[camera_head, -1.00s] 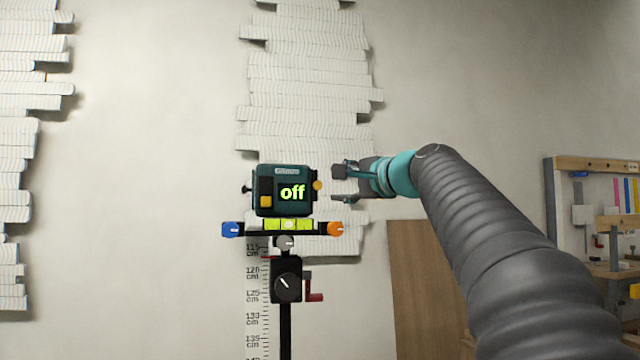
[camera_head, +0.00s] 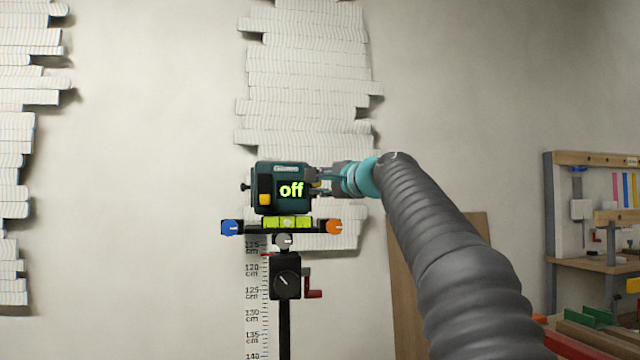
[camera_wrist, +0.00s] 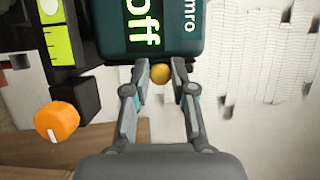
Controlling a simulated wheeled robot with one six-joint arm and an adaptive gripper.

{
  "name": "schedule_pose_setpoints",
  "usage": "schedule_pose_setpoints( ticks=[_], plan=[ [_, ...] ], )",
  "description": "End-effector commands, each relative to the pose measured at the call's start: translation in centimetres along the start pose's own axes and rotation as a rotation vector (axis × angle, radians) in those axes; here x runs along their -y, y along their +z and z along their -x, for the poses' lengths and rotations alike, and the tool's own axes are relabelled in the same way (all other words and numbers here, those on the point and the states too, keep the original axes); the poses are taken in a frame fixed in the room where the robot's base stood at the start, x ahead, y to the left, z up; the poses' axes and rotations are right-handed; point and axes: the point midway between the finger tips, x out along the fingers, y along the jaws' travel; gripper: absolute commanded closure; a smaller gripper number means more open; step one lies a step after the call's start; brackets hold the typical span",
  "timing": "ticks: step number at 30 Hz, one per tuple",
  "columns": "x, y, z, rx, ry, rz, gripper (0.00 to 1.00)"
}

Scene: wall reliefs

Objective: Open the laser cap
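The laser device (camera_head: 290,205) is a dark teal box with a green "off" display, mounted on a stand. It also shows at the top of the wrist view (camera_wrist: 112,46). A small yellow-orange knob (camera_wrist: 161,73) sticks out of its side facing my gripper; I take it for the laser cap. My gripper (camera_wrist: 159,66) is at the right side of the device, with a finger on each side of the knob. The fingers are apart, and a gap shows beside the knob, so it does not look clamped. In the head view my gripper (camera_head: 318,181) partly hides the knob.
Below the device are a green bubble level (camera_head: 288,222), a blue knob (camera_head: 230,228) and an orange knob (camera_head: 334,227). White wall reliefs (camera_head: 305,90) are behind. A workbench (camera_head: 590,264) stands at the right.

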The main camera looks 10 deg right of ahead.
Motion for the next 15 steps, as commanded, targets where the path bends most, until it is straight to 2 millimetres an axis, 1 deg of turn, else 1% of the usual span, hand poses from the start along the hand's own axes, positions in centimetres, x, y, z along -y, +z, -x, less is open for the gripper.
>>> schedule_pose_setpoints(
  ticks=[1, 2, 10, 15],
  plan=[
    [0.0, 0.0, 0.0, 0.000, 0.000, 0.000, 0.95],
    [0.0, 0.0, 0.0, 0.000, 0.000, 0.000, 1.00],
    [-0.1, 0.1, 0.3, 0.000, 0.000, 0.000, 1.00],
    [-0.2, 1.1, 2.5, 0.001, -0.002, 0.001, 1.00]
  ],
)
